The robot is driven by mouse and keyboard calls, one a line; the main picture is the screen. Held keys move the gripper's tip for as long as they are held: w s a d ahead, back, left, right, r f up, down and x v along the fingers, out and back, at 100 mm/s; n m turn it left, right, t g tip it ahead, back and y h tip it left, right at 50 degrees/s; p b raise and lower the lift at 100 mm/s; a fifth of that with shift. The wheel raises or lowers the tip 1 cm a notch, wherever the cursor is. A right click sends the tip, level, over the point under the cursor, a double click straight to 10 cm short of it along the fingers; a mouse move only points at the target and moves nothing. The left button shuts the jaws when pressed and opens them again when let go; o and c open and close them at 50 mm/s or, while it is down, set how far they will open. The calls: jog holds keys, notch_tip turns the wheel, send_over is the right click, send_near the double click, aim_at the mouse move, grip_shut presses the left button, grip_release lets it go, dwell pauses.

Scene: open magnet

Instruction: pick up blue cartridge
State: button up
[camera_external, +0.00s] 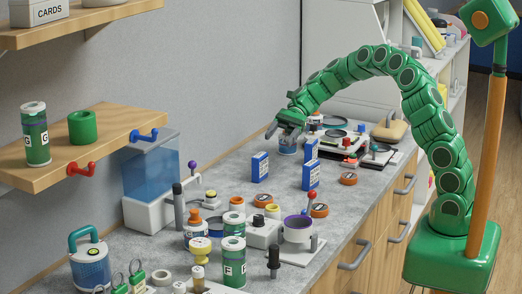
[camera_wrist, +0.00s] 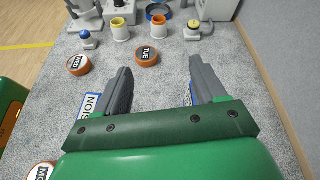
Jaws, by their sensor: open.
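Three upright blue cartridges with white labels stand on the grey counter in the external view: one at left (camera_external: 260,168), one at front right (camera_external: 310,176) and one behind it (camera_external: 311,149). My gripper (camera_external: 286,130) is at the end of the green arm, behind them and above the counter. In the wrist view my gripper (camera_wrist: 160,68) is open, with nothing seen between its grey fingers. A blue and white labelled cartridge (camera_wrist: 90,103) shows beside the left finger, partly hidden. A sliver of blue (camera_wrist: 187,99) shows by the right finger.
Orange labelled discs (camera_wrist: 147,53) lie on the counter. Several jars, knobs and a clear blue tank (camera_external: 150,165) crowd the near counter. A shelf (camera_external: 90,145) juts from the wall at left.

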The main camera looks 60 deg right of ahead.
aim_at(264, 157)
jog(key=shift+w+d+f+m+t+y, duration=0.15)
jog(key=shift+w+d+f+m+t, duration=0.25)
jog(key=shift+w+d+f+m, duration=0.45)
jog(key=shift+w+d+f+m+t+y, duration=0.1)
jog(key=shift+w+d+f+m+t, duration=0.35)
jog(key=shift+w+d+f, duration=0.65)
jog(key=shift+w+d+f+m+t+y, duration=0.15)
jog(key=shift+w+d+f+m+t, duration=0.35)
jog(key=shift+f, duration=0.8)
jog(key=shift+w+d+f+x, duration=0.1)
jog(key=shift+f+x, duration=0.05)
jog(key=shift+x, duration=0.7)
jog(key=shift+w+d+f+x, duration=0.1)
jog(key=shift+f+x, duration=0.05)
jog(key=shift+x, duration=0.7)
jog(key=shift+w+f+x, duration=0.15)
jog(key=shift+f+x, duration=0.05)
jog(key=shift+x, duration=0.65)
jog(key=c, duration=1.2)
jog(key=shift+c, duration=0.2)
